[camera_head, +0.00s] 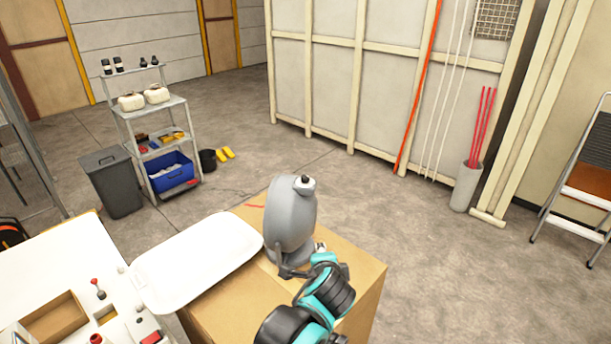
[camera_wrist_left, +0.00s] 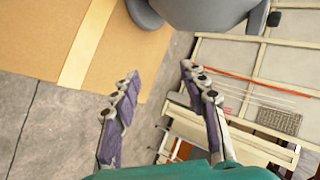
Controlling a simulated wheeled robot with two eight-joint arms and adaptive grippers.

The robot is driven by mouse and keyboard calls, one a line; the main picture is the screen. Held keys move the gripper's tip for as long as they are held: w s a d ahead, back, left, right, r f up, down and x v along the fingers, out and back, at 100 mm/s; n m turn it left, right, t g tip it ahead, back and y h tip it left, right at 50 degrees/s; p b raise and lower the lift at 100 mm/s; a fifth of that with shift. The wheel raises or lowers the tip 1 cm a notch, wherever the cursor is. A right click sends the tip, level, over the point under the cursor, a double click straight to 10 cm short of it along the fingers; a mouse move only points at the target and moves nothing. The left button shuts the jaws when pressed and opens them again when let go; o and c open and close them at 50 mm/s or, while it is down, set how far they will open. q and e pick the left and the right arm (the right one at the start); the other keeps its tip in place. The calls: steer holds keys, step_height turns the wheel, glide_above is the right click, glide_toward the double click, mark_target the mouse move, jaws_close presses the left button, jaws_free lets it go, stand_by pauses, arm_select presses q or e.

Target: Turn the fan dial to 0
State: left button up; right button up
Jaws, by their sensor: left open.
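A grey fan (camera_head: 290,215) stands on a cardboard box (camera_head: 345,270). A small dark knob (camera_head: 305,180) sits on a grey housing at the top of the fan. I cannot read any dial setting. My teal and black left arm (camera_head: 325,290) reaches up beside the fan's base, and its fingertips are hard to make out in the head view. In the left wrist view my left gripper (camera_wrist_left: 160,71) is open with nothing between its fingers. Part of the grey fan (camera_wrist_left: 205,12) shows beyond the fingertips, with the box (camera_wrist_left: 130,50) to the left. My right gripper is out of view.
A white tray-like panel (camera_head: 190,265) lies left of the fan. A white table (camera_head: 50,260) with small items stands at lower left. A metal shelf (camera_head: 175,105), a dark bin (camera_head: 113,185) and a stepladder (camera_head: 575,195) stand farther back. The floor around is mostly clear.

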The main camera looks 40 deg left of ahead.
mark_target(306, 179)
arm_select(q)
steer(key=w+a+r+m+t+y, duration=0.1)
steer(key=w+a+r+m+y, duration=0.1)
steer(key=w+a+r+m, duration=0.1)
steer(key=w+a+r+m+t+y, duration=0.1)
steer(key=w+a+r+m+y, duration=0.2)
steer(key=m, duration=0.5)
steer(key=w+a+r+m+t+y, duration=0.1)
steer(key=w+a+r+m+y, duration=0.1)
steer(key=w+a+m, duration=0.3)
steer(key=shift+w+a+r+m+y, duration=0.1)
steer(key=shift+a+r+m+y, duration=0.2)
steer(key=shift+a+r+m, duration=0.15)
steer(key=x, duration=0.7)
steer(key=shift+w+a, duration=0.15)
steer(key=shift+a, duration=0.1)
jaws_close()
